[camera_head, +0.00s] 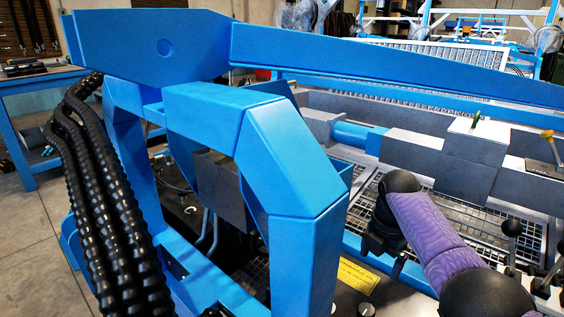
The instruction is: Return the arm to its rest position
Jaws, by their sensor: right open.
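My right arm comes in from the lower right, with a purple sleeve between two black joints. My right gripper (383,243) is small and dark below the far black joint. It hangs over the front of the blue machine, close to the metal grating (455,216). It is open, and I see nothing held in it. Its fingertips are hard to make out against the dark parts behind. My left arm and left gripper are not in view.
A large blue machine frame (290,170) fills the middle. Thick black hoses (105,205) run down its left side. Black-knobbed levers (510,228) stand right of my arm. A yellow label (357,276) sits below the gripper. A blue workbench (40,82) stands at the far left.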

